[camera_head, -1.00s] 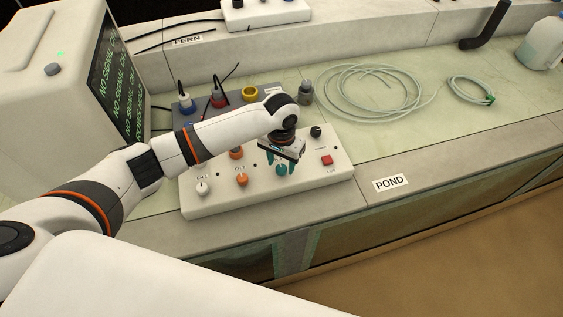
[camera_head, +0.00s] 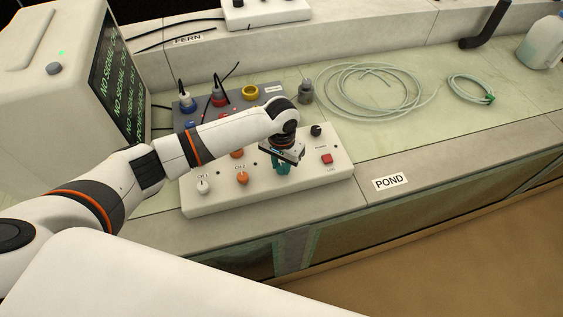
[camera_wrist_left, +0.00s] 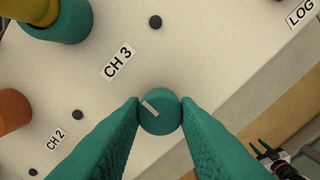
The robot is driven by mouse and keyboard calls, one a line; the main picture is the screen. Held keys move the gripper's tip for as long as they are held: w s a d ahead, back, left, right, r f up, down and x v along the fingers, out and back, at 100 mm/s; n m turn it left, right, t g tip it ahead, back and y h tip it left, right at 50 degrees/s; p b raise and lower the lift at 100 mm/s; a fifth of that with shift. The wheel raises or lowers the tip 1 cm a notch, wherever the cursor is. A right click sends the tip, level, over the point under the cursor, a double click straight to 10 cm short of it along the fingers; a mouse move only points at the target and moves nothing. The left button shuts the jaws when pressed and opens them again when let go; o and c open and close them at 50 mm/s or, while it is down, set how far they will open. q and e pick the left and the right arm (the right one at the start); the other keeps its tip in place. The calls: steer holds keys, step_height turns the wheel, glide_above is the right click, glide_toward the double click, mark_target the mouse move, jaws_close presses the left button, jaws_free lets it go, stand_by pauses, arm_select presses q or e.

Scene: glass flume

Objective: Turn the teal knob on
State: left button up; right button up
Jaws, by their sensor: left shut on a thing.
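The teal knob (camera_wrist_left: 160,111) is on the white panel box (camera_head: 325,181), beside the "CH 3" label (camera_wrist_left: 117,62). A short pale pointer mark shows on its top, slanting toward the upper left in the left wrist view. My left gripper (camera_wrist_left: 160,116) reaches down from above, its two teal fingers closed on opposite sides of the knob and touching it. In the head view the left gripper (camera_head: 281,168) hides most of the knob. A dark round dot (camera_wrist_left: 155,22), unlit, sits near the label.
Orange (camera_head: 242,178) and white (camera_head: 203,187) knobs stand left of the gripper. A black knob (camera_head: 316,131) and a red button (camera_head: 327,158) are to its right. A monitor (camera_head: 75,65) stands at the left; coiled hose (camera_head: 375,92) lies behind.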

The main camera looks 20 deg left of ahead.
arm_select(q)
steer(key=shift+r+m+p, duration=0.2)
steer(key=shift+m+p, duration=0.8)
steer(key=shift+m, duration=0.1)
steer(key=shift+m+p, duration=0.55)
steer(key=shift+m, duration=0.35)
steer(key=m+p, duration=0.1)
steer(key=m, duration=0.1)
steer(key=shift+m, duration=0.3)
steer(key=m+p, duration=0.1)
steer(key=m, duration=0.1)
steer(key=shift+f+m, duration=0.1)
steer(key=shift+m, duration=0.3)
steer(key=m, duration=0.4)
steer(key=shift+p, duration=0.4)
steer(key=shift+w+m, duration=0.1)
steer(key=shift+m, duration=2)
steer(key=o, duration=1)
